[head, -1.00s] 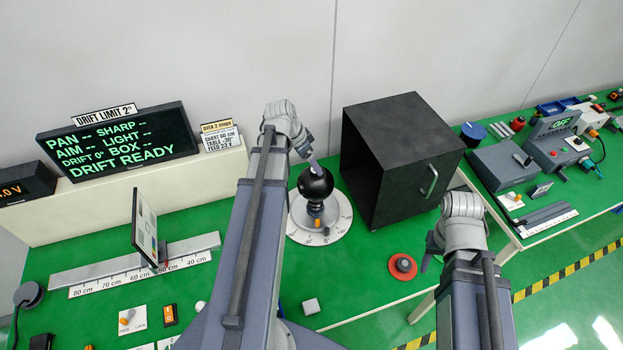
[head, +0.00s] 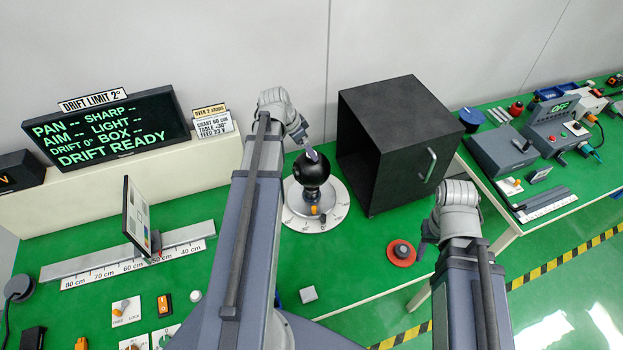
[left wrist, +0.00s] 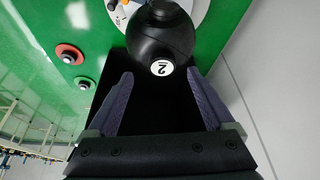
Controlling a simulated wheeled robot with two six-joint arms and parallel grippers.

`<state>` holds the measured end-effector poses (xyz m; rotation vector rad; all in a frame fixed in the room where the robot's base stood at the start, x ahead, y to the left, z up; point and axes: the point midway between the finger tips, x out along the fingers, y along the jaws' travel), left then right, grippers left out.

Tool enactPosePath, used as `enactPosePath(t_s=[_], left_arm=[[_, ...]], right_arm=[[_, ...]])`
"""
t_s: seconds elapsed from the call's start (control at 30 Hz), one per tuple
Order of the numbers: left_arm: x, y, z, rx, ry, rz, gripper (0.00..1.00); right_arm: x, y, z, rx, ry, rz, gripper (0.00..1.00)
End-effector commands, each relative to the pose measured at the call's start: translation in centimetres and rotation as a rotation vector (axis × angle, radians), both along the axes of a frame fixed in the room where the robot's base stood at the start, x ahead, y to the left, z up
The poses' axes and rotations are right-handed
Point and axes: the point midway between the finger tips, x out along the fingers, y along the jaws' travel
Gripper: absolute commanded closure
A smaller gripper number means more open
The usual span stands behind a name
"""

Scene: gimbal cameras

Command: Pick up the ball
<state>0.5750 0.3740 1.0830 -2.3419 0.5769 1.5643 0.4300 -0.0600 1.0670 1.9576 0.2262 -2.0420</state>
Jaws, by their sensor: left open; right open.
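A black ball (head: 312,169) sits on a round stand on a white dial (head: 300,222) on the green bench. In the left wrist view the ball (left wrist: 160,42) carries a white disc marked 2. My left gripper (head: 311,153) is just above the ball, with its forearm passing to the left of the dial. In the left wrist view its two fingers (left wrist: 161,74) are spread with nothing between them, and the ball lies just beyond the tips. My right gripper (head: 428,238) is low at the right, apart from the ball; its fingers are partly hidden by the wrist.
A black box (head: 391,150) stands close right of the dial. A red round button (head: 401,252) is by the bench's front edge, near my right gripper. A chart panel (head: 136,217) stands on a rail at left.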

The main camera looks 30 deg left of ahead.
Motion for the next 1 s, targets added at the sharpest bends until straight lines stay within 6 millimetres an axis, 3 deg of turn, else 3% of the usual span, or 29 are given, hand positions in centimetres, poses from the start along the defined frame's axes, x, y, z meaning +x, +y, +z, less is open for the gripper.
enactPosePath(t_s=[0.03, 0.2, 0.53, 1.0], left_arm=[[0.5, 0.0, -1.2, 0.0, 0.0, -0.001, 0.14], [1.4, -0.4, -3.2, 0.0, 0.0, 0.001, 0.14], [1.6, -0.5, -3.4, 0.0, 0.0, 0.001, 0.14], [1.6, -0.5, -3.4, 0.0, 0.0, 0.001, 0.66]], right_arm=[[0.0, 0.0, -1.2, 0.0, 0.0, 0.001, 0.5], [0.0, 0.0, -3.2, -0.001, 0.0, 0.005, 0.5], [0.0, 0.0, -3.4, -0.001, 0.0, 0.006, 0.5], [0.0, 0.0, -3.4, -0.001, 0.0, 0.006, 0.5]])
